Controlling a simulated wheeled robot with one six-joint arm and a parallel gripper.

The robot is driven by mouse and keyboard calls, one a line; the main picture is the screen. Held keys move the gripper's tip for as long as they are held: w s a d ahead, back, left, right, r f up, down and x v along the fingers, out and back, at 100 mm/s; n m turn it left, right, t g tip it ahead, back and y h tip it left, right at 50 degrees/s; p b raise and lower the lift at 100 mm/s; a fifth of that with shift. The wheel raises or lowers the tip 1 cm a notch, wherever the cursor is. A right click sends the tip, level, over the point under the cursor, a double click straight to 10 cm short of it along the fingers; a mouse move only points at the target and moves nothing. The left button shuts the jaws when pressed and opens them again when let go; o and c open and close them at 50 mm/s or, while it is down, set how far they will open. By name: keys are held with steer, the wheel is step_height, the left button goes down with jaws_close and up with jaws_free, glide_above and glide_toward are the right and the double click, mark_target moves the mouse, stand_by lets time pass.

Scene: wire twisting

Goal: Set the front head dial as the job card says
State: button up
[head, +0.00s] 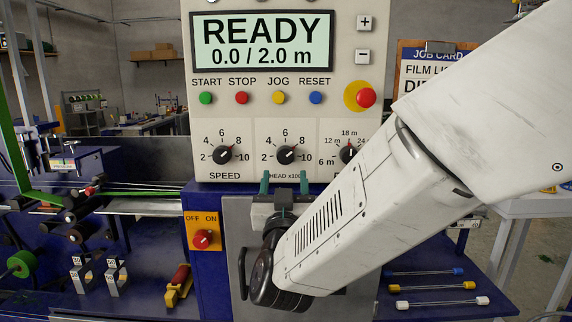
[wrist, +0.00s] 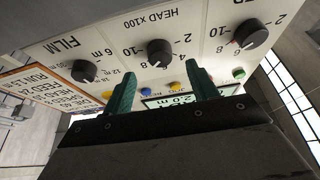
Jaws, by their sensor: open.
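The head dial (head: 286,154), a black knob labelled HEAD x100, is the middle knob on the cream panel. Its pointer leans to the upper right, near the 8. It also shows upside down in the wrist view (wrist: 158,52), ahead of my fingers. My gripper (head: 284,183) is open and empty, its green fingers just below the dial and apart from it. In the wrist view my gripper (wrist: 162,72) has its fingertips either side of the dial's line. The job card (head: 428,68) hangs at the right, mostly hidden by my arm; its visible text is cut off.
The speed dial (head: 222,155) is left of the head dial and the film dial (head: 348,154) is right of it. Coloured buttons and a red emergency stop (head: 366,97) sit above. A red OFF/ON switch (head: 202,239) is lower left. The display (head: 263,41) reads READY, 0.0 / 2.0 m.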

mark_target(285, 159)
steer(key=x, duration=0.5)
steer(key=shift+w+r, duration=0.1)
steer(key=shift+w, duration=0.25)
steer(key=c, duration=1)
